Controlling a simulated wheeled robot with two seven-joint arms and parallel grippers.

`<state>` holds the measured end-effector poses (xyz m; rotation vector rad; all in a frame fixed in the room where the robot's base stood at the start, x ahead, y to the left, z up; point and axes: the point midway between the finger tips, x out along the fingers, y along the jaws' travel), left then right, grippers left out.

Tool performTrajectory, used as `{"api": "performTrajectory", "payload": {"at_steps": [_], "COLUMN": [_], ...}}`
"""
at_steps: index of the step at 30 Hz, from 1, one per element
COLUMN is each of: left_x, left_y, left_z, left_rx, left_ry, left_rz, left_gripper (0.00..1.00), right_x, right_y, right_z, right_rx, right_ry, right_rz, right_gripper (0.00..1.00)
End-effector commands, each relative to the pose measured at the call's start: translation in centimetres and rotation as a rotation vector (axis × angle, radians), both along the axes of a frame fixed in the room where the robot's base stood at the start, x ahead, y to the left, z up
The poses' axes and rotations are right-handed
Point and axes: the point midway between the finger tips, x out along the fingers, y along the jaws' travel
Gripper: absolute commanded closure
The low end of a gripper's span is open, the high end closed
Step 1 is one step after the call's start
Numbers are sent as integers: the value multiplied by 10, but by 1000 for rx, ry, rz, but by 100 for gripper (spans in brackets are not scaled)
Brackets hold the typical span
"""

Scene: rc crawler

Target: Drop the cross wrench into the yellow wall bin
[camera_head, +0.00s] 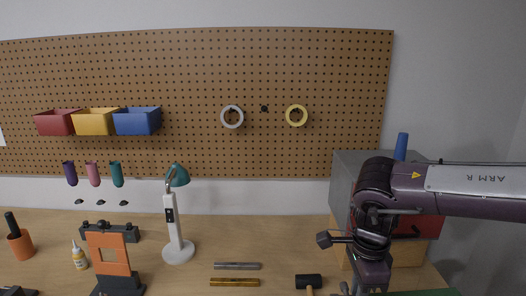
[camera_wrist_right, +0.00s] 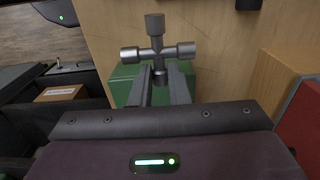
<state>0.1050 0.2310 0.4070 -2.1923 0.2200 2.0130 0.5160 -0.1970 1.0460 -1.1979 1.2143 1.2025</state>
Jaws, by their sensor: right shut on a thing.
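The grey metal cross wrench (camera_wrist_right: 156,47) is upright in the right wrist view, with three socket ends showing. My right gripper (camera_wrist_right: 159,78) is shut on its lower arm. The yellow wall bin (camera_head: 96,123) hangs on the pegboard at the left, between the red bin (camera_head: 57,124) and the blue bin (camera_head: 138,122). My left gripper is not in view.
A teal desk lamp (camera_head: 174,220) stands on the bench below and right of the bins. An orange stand (camera_head: 109,254), a glue bottle (camera_head: 79,256), two rods (camera_head: 236,266) and a mallet (camera_head: 308,282) are on the bench. A grey cabinet (camera_head: 345,180) stands behind my right arm.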

Motion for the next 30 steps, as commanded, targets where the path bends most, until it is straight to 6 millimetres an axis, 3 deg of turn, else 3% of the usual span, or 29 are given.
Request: {"api": "performTrajectory", "payload": {"at_steps": [3,10,28,30], "left_x": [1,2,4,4], "left_y": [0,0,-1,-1], "left_z": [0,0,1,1], "left_rx": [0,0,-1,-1], "left_ry": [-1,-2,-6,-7], "left_rz": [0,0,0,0], "left_gripper": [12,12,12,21], "right_x": [-34,-75,-82,-82], "right_y": [-1,4,6,5], "right_z": [-17,-34,-38,-37], "right_rx": [1,0,2,2], "right_ry": [0,-1,1,1], "right_rz": [290,626,682,681], "right_gripper": [100,100,100,100]}}
